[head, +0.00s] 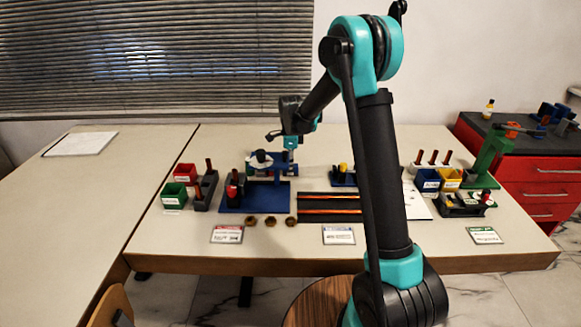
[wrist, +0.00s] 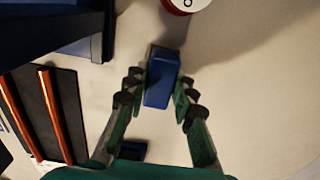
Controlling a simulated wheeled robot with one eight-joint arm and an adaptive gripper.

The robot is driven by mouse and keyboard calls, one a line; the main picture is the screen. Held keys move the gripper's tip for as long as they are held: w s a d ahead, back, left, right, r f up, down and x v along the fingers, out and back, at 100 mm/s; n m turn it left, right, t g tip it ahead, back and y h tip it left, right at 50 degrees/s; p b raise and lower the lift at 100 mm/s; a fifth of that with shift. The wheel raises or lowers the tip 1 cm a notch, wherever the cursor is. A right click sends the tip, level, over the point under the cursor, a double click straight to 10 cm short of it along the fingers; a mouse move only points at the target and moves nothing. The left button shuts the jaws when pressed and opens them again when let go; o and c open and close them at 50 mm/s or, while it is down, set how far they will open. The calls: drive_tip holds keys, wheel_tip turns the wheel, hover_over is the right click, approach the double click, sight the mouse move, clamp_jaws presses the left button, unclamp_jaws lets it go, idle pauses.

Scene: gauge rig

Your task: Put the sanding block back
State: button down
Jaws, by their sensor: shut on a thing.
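In the wrist view, my gripper (wrist: 158,88) is shut on a blue block (wrist: 163,76), which looks like the sanding block. The block sits between the two fingers over the pale tabletop; whether it touches the table I cannot tell. In the head view, my arm reaches over the back of the table, and its wrist (head: 290,143) is beside a blue rig. The fingers and the held block cannot be made out there.
The blue stand (head: 262,196) and a black rack with orange strips (head: 330,208) are near; the rack also shows in the wrist view (wrist: 48,110). A red-rimmed round thing (wrist: 186,4) lies ahead. Small bins (head: 174,194) stand left. The table's front strip holds labels.

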drive_tip(key=c, duration=1.3)
unclamp_jaws()
drive_tip(key=shift+f, duration=0.1)
drive_tip(key=shift+o, duration=0.2)
wheel_tip(320, 180, up, 12)
drive_tip(key=s+d+f+n+t, duration=0.2)
drive_tip(key=s+d+n, duration=0.7)
drive_tip(key=s+d, duration=0.45)
drive_tip(key=s+d+f+n, duration=0.2)
drive_tip(key=s+n, duration=0.1)
drive_tip(key=s, duration=0.3)
drive_tip(key=s+d+f+n+t, duration=0.1)
drive_tip(key=s+d+f+n, duration=0.1)
drive_tip(key=s, duration=0.4)
drive_tip(key=s+d+f+n+t, duration=0.1)
drive_tip(key=s+d+f+n, duration=0.2)
drive_tip(key=s, duration=0.4)
drive_tip(key=shift+f+n, duration=0.2)
drive_tip(key=shift+n, duration=0.3)
